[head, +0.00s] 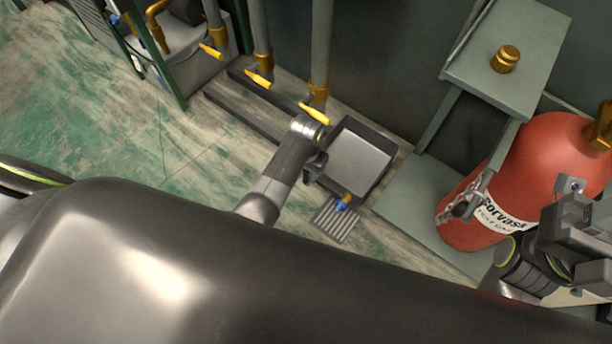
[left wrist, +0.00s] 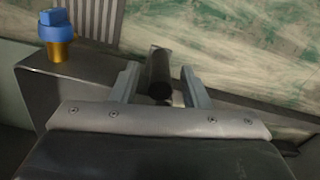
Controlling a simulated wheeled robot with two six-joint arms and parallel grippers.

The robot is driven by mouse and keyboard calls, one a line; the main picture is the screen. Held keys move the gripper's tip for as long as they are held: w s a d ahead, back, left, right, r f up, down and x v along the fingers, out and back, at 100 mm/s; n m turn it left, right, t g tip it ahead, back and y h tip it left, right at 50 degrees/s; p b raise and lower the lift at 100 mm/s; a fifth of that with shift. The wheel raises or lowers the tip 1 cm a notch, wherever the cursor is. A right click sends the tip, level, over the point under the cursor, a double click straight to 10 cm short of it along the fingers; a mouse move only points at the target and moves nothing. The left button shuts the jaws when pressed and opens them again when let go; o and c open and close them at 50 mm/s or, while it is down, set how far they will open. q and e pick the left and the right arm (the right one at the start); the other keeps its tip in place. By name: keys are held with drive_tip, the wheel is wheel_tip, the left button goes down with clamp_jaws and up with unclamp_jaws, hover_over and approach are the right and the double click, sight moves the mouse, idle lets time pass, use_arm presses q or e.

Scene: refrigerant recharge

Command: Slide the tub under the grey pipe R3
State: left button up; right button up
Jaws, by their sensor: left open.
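The tub (head: 358,158) is a shallow grey square pan on the floor, with a blue-capped brass fitting (head: 342,203) at its near edge. The fitting also shows in the left wrist view (left wrist: 57,40). The rightmost grey pipe (head: 321,45) comes down behind the tub to a brass valve; no R3 label is readable. My left gripper (head: 316,166) is at the tub's left side. In the left wrist view its open fingers (left wrist: 160,88) stand either side of a dark round bar; contact is unclear. My right gripper (head: 578,235) is by the red cylinder, its jaws unclear.
A red cylinder (head: 545,165) with a chain stands at the right beside a grey-green stand (head: 510,45). More pipes with yellow-handled valves (head: 258,78) line the wall. A floor drain grate (head: 335,222) lies near the tub. Green worn floor (head: 90,115) is clear at left.

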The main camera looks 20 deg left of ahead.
use_arm(q)
drive_tip(key=shift+f+b, duration=0.3)
drive_tip(key=shift+f, duration=0.6)
clamp_jaws()
